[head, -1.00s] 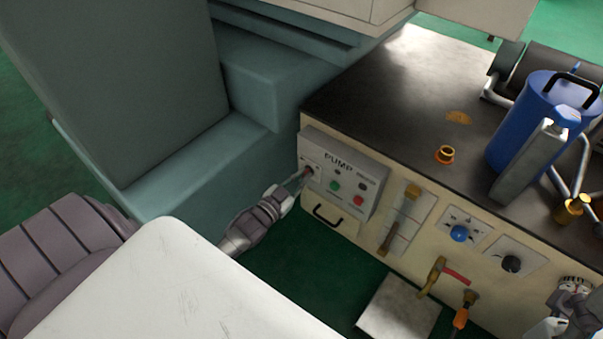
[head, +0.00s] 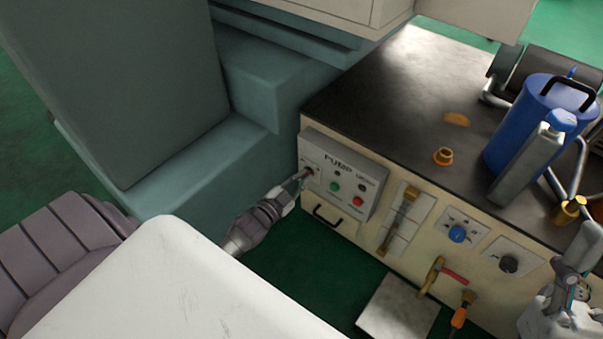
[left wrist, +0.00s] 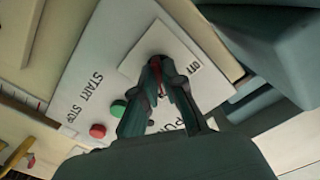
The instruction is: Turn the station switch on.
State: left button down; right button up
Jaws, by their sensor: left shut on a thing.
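The station switch is a small red lever (left wrist: 156,70) on a pale plate on the grey PUMP box (head: 343,158). The plate has an OFF mark beside the lever in the left wrist view. My left gripper (head: 303,177) reaches the plate from the lower left. In the left wrist view my left gripper (left wrist: 157,80) is shut on the red lever, its fingers on both sides and hiding much of it. Which way the lever points is hard to tell. My right gripper (head: 566,309) is at the lower right, away from the switch, and its fingers are unclear.
The box also carries a green START button (head: 334,187) and a red STOP button (head: 357,201). A black handle (head: 327,216) sits below. A blue knob (head: 457,233) and brass valve (head: 432,275) are to the right. A teal machine body (head: 185,165) stands close left.

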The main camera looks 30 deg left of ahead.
pick_arm(q)
jog(key=c, duration=1.3)
grip_release()
jog(key=shift+o, duration=0.2)
jog(key=s, duration=1.2)
jog(key=shift+a, duration=0.45)
